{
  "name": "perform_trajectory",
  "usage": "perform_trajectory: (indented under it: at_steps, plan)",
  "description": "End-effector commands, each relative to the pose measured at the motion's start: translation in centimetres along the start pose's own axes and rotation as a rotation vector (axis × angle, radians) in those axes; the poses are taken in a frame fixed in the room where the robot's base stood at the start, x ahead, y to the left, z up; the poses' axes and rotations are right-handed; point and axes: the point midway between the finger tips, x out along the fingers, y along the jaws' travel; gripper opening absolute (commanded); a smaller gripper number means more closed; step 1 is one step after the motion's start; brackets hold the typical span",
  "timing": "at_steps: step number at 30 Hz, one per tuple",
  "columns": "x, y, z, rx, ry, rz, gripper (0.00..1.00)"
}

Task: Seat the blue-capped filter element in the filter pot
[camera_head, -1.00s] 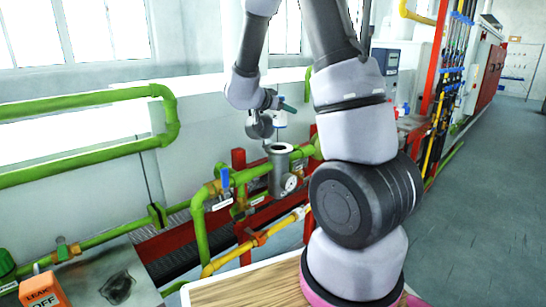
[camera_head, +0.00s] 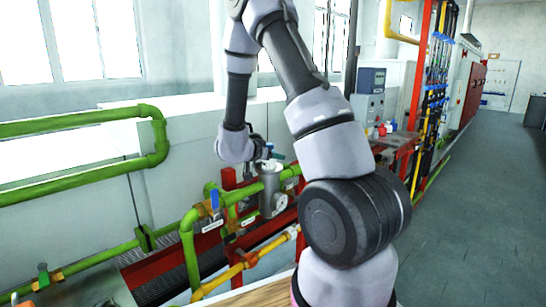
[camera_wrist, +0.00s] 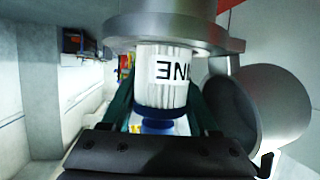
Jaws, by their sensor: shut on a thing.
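In the wrist view my gripper (camera_wrist: 161,112) is shut on the filter element (camera_wrist: 163,92), a white pleated cylinder with a black-lettered label. Its blue cap (camera_wrist: 160,127) is at the gripper end. The element's far end is hidden at the pot's metal rim (camera_wrist: 225,42). It appears to enter the mouth, but how deep I cannot tell.
Green pipes (camera_head: 75,190) with a blue-handled valve (camera_head: 214,199) run left of the pot. A yellow pipe (camera_head: 265,252) passes below. A large grey cylindrical part (camera_wrist: 275,105) lies close to the right finger in the wrist view. Open floor (camera_head: 480,200) is at the right.

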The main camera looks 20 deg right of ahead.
Motion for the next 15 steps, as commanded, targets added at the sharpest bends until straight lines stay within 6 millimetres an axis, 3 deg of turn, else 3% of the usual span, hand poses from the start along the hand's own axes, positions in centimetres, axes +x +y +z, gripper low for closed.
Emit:
perform_trajectory:
  at_steps: [15]
  plan:
    - [0.5,0.0,1.1,0.001,0.000,0.001,0.00]
